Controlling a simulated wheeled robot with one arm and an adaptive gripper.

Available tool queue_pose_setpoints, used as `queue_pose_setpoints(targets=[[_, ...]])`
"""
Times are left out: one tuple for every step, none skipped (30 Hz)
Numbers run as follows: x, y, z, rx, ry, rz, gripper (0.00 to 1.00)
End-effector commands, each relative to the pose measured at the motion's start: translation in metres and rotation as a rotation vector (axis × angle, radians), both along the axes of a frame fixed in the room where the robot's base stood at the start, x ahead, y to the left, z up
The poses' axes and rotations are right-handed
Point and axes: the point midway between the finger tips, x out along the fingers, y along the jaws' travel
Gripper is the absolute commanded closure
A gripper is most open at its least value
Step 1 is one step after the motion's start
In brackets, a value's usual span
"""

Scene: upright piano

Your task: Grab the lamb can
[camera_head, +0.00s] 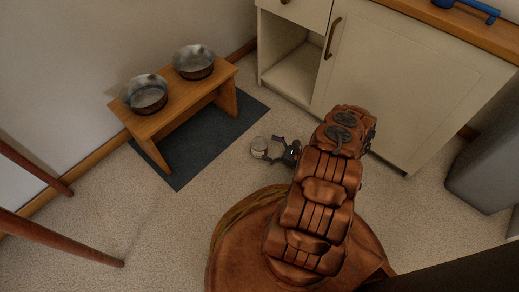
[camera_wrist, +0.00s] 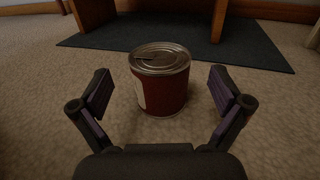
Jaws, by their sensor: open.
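The can (camera_wrist: 165,95) stands upright on the carpet in the wrist view. It is red with a pale label patch on its left side and a silver metal lid. No lettering can be read, so I cannot tell if it says lamb. My gripper (camera_wrist: 165,92) is open, with one finger on each side of the can and visible gaps on both sides. In the head view the can (camera_head: 259,147) shows as a small pale round top just left of my gripper (camera_head: 275,149), near the dark mat. My arm covers the floor to its right.
A dark mat (camera_head: 215,138) lies beyond the can, under a small wooden stand (camera_head: 172,103) holding two metal bowls (camera_head: 150,95) (camera_head: 194,62). A cream cabinet (camera_head: 405,85) stands at the right. Reddish wooden legs (camera_head: 60,238) are at the left. Carpet between them is open.

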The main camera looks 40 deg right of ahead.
Motion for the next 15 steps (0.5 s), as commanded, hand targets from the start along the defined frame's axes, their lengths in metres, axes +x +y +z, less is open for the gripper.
queue_pose_setpoints(targets=[[0.005, 0.003, -0.005, 0.001, -0.002, 0.002, 0.0], [0.009, 0.005, -0.006, 0.002, -0.003, 0.002, 0.0], [0.013, 0.008, -0.007, 0.002, -0.003, 0.002, 0.0], [0.015, 0.009, -0.007, 0.002, -0.002, 0.002, 0.0], [0.018, 0.011, -0.007, 0.003, -0.002, 0.002, 0.0], [0.023, 0.014, -0.006, 0.004, -0.002, 0.003, 0.0], [0.026, 0.016, -0.006, 0.004, -0.002, 0.003, 0.0], [0.028, 0.017, -0.005, 0.002, -0.002, 0.002, 0.0], [0.031, 0.018, -0.005, 0.002, -0.003, 0.001, 0.0], [0.033, 0.019, -0.005, 0.001, -0.002, 0.002, 0.0], [0.034, 0.02, -0.004, 0.0, -0.002, 0.002, 0.0], [0.035, 0.02, -0.004, 0.0, -0.001, 0.002, 0.0], [0.036, 0.021, -0.004, 0.0, -0.001, 0.001, 0.0], [0.036, 0.021, -0.003, 0.0, -0.001, 0.001, 0.0], [0.037, 0.021, -0.003, 0.0, -0.001, 0.001, 0.0]])
